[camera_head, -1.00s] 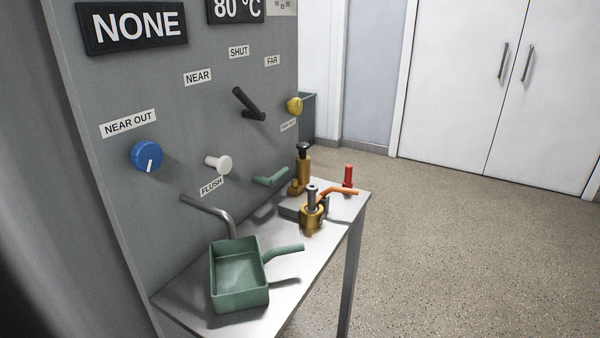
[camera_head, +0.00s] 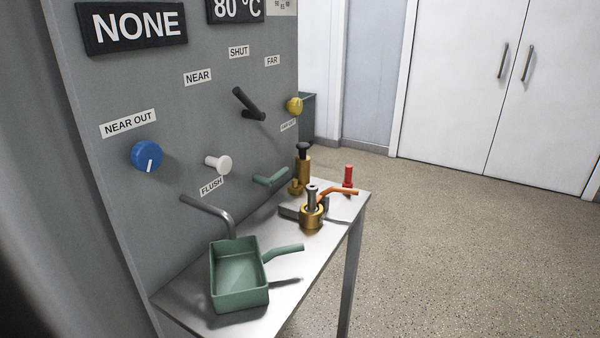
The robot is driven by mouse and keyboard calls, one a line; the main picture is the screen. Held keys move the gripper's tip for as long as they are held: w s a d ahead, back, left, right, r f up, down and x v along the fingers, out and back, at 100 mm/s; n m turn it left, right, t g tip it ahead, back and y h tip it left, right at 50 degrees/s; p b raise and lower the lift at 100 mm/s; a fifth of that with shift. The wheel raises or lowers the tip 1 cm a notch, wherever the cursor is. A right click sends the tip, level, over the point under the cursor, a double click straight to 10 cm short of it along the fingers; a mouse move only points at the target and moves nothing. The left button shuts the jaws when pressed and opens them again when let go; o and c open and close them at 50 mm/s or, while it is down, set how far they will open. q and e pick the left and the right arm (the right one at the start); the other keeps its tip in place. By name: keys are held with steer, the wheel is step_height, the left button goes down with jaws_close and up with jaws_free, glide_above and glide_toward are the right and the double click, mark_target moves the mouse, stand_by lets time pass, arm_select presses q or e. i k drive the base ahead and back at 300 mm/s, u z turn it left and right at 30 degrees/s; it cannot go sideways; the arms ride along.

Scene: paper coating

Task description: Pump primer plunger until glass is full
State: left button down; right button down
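A brass pump body with a black-topped plunger (camera_head: 303,166) stands upright at the far end of the steel shelf (camera_head: 300,290), close to the grey panel. In front of it is a brass fitting (camera_head: 312,212) with a grey stem and an orange lever (camera_head: 338,192). I cannot make out a glass or its fill level; the fittings are small. Neither of my grippers is in view.
A green pan with a handle (camera_head: 240,300) stands on the near shelf under a grey spout (camera_head: 212,213). The panel carries a blue knob (camera_head: 147,155), white button (camera_head: 218,164), black lever (camera_head: 248,103) and yellow knob (camera_head: 295,105). A red-topped piece (camera_head: 348,175) stands at the back. The floor right is clear.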

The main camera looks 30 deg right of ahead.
mark_target(302, 146)
steer(key=z, duration=2.2)
steer(key=i, duration=1.55)
steer(key=u, duration=2.55)
